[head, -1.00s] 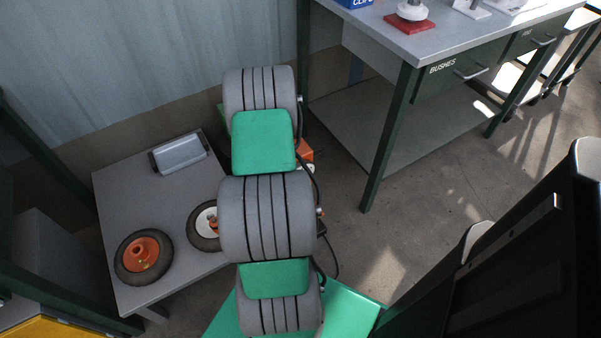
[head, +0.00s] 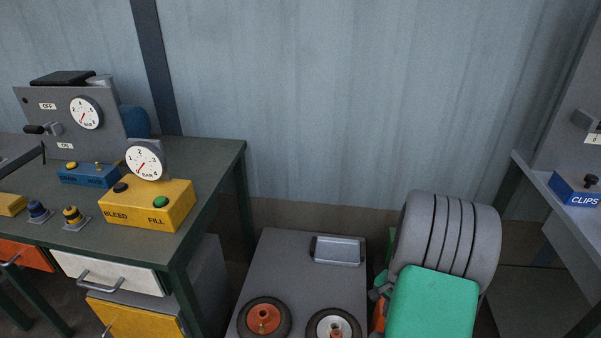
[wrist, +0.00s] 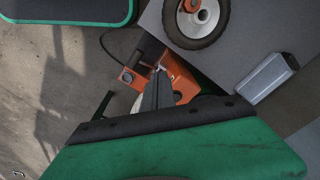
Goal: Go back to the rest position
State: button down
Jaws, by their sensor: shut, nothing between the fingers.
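My gripper (wrist: 158,92) shows in the wrist view, its dark fingers together with nothing held. It points down over an orange device (wrist: 168,72) beside the grey low table. I cannot tell the height of the fingertips above the device. In the head view my grey and green arm stands at the lower right. My gripper is out of sight in that view.
A low grey table (head: 295,262) bears a metal tray (head: 338,250), an orange-hubbed wheel (head: 264,317) and a white-hubbed wheel (head: 333,326). A dark workbench (head: 215,160) stands left, another bench (head: 560,215) right. A corrugated wall closes the back.

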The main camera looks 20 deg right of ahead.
jog(key=w+a+r+n+t+p, duration=0.15)
jog(key=a+r, duration=0.25)
jog(key=r, duration=0.4)
jog(key=w+a+r+n+g+p, duration=0.1)
jog(key=w+a+r+n+p, duration=0.2)
jog(key=r, duration=0.4)
jog(key=s+a+r+n+t+p, duration=0.1)
jog(key=a+r+n, duration=0.4)
jog(key=a+r, duration=0.5)
jog(key=s+a+r+n+t+p, duration=0.1)
jog(key=s+a+r+n+p, duration=0.2)
jog(key=a+r, duration=0.7)
jog(key=r+n+p, duration=0.1)
jog(key=n+p, duration=0.1)
jog(key=p, duration=0.1)
jog(key=shift+s+a+r, duration=0.25)
jog(key=shift+a+r, duration=0.05)
jog(key=shift+a, duration=0.1)
